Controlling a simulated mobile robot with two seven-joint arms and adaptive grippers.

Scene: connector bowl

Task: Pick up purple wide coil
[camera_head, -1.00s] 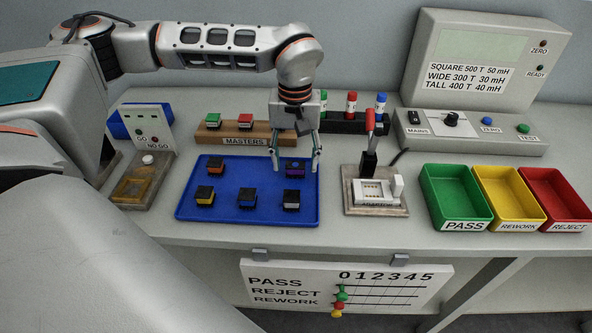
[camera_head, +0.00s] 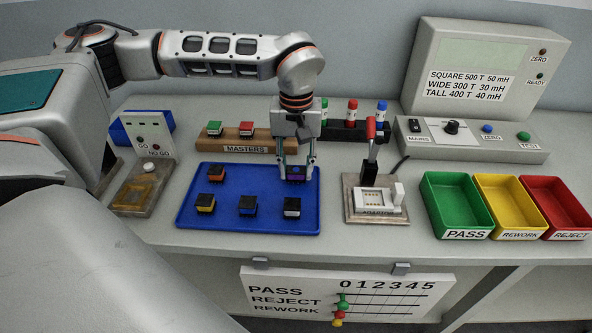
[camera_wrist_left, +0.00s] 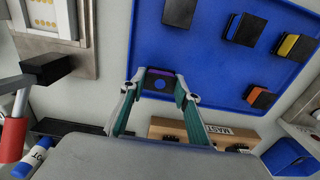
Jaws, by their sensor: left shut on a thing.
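The purple coil (camera_head: 296,172) is a dark block with a purple band, at the back right of the blue tray (camera_head: 190,219). My left gripper (camera_head: 296,175) comes down over it from above, with its fingers on either side. In the left wrist view the coil (camera_wrist_left: 160,82) sits between the two fingertips, and the left gripper (camera_wrist_left: 162,84) is shut on it. A blue mark shows on the coil's top. The coil appears to be still at tray level; I cannot tell whether it touches the tray. My right gripper is not in view.
Several other dark coils, such as the orange-banded one (camera_head: 216,174), lie on the tray. The masters block (camera_head: 252,149) stands behind the tray. A test fixture with a red-handled lever (camera_head: 371,128) is to the right, then green (camera_head: 456,205), yellow and red bins.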

